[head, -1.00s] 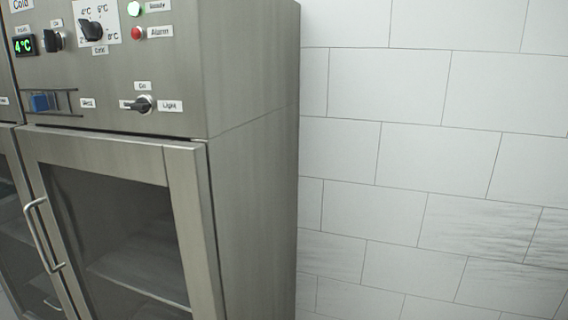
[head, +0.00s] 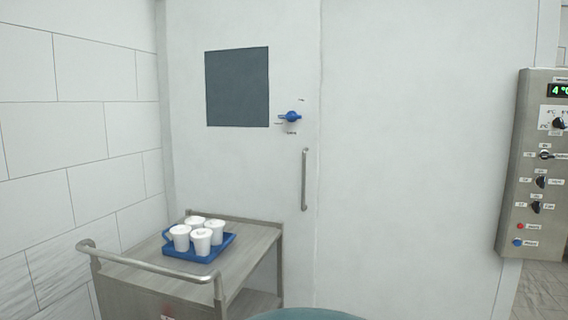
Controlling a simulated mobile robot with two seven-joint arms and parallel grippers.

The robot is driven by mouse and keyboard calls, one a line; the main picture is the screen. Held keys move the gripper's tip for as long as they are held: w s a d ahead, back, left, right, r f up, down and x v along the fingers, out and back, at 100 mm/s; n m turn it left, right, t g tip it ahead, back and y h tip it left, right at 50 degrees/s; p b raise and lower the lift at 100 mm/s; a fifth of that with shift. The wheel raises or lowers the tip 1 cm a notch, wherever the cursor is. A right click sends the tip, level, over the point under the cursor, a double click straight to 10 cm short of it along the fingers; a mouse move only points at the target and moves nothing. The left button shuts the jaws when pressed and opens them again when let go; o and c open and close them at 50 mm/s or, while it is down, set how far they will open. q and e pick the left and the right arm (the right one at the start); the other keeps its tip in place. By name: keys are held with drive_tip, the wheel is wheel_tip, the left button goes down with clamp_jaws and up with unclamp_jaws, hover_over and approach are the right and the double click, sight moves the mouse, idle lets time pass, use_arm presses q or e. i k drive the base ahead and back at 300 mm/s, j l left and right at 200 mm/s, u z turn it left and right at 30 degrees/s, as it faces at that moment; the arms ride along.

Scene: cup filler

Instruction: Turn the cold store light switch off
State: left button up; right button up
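A steel control panel (head: 538,165) stands at the right edge of the head view. It carries a green display (head: 560,90) reading about 4 °C and a larger dial (head: 558,123). Below these are an upper black rotary switch (head: 545,155), a middle one (head: 541,182) and a lower one (head: 536,207). Their labels are too small to read, so I cannot tell which is the light switch or how it is set. A red button (head: 520,226) and a blue button (head: 517,242) sit at the bottom. Neither of my grippers is in view.
A white door has a dark window (head: 237,87), a blue rotary latch (head: 290,116) and a vertical handle (head: 304,180). A steel trolley (head: 255,246) at lower left holds a blue tray (head: 225,243) with several white cups (head: 200,241). A tiled wall (head: 75,130) is at left.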

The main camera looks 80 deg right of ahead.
sight(541, 181)
drive_tip(key=l+z, duration=0.1)
drive_tip(key=z, duration=4)
drive_tip(key=i+j, duration=0.1)
drive_tip(key=i, duration=0.25)
drive_tip(key=i+j+z, duration=0.1)
drive_tip(key=i, duration=0.3)
drive_tip(key=i+j, duration=0.2)
drive_tip(key=i, duration=0.15)
drive_tip(key=i+l+u, duration=0.15)
drive_tip(key=i+l, duration=0.15)
drive_tip(key=i+l+u, duration=0.35)
drive_tip(key=i+l, duration=0.15)
drive_tip(key=l, duration=0.25)
